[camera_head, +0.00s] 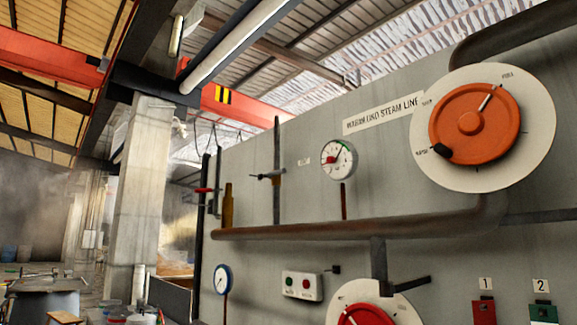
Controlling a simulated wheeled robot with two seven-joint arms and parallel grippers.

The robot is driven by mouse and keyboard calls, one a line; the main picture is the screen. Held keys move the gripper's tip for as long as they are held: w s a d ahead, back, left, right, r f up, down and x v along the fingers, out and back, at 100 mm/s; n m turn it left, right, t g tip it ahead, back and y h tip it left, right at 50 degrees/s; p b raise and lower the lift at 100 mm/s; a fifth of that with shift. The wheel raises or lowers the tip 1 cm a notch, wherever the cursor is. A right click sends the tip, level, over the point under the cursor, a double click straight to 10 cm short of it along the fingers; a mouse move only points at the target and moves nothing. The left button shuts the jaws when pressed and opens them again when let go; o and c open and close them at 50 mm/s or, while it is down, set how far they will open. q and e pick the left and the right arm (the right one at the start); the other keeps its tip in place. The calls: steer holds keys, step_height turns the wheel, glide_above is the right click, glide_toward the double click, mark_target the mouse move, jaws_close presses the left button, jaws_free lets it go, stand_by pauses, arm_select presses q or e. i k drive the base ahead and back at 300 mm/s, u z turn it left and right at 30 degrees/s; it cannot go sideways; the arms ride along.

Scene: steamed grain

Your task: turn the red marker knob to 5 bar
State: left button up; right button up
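A round white gauge (344,174) is mounted on the grey panel, right of the middle of the head view. A small red knob (329,161) sits on its face, left of the dial's middle. It looks like the red marker knob. A green mark runs along the dial's upper right edge. The numbers on the dial are too small to read, so I cannot tell which pressure the marker shows. Neither of my grippers is in view, and nothing touches the gauge.
An orange handwheel (459,136) on a white dial is at the upper right. A rusty pipe (350,230) crosses the panel below the gauge. Below it are a blue-rimmed gauge (218,289), a button box (296,294) and a red wheel (362,317).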

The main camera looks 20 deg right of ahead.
mark_target(331, 160)
steer(key=u, duration=0.45)
steer(key=i, duration=0.95)
steer(key=z, duration=0.05)
